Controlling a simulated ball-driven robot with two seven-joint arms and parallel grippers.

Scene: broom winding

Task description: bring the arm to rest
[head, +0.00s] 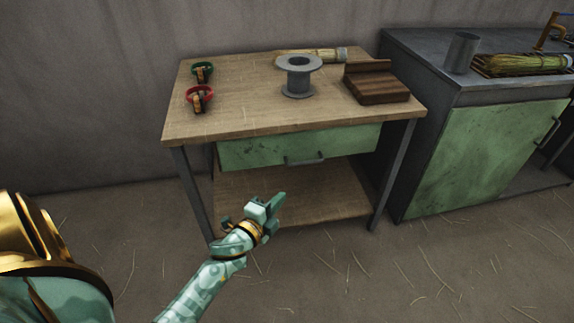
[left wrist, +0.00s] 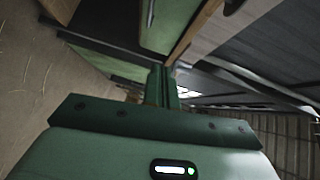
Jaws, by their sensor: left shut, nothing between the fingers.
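My left gripper (head: 276,203) is in front of the wooden table, below its top and near the lower shelf in the picture. Its fingers are together with nothing between them. The left wrist view shows the two green fingers (left wrist: 162,87) side by side, with part of the table's green drawer beyond them. My left arm reaches in from the bottom left of the head view. My right gripper is in neither view.
The table (head: 235,108) holds red (head: 199,97) and green (head: 202,71) ring-handled tools, a grey spool (head: 299,79), a brown wooden block (head: 376,84) and a straw bundle (head: 320,54). A green-doored cabinet (head: 485,150) stands right. Straw-strewn floor in front is free.

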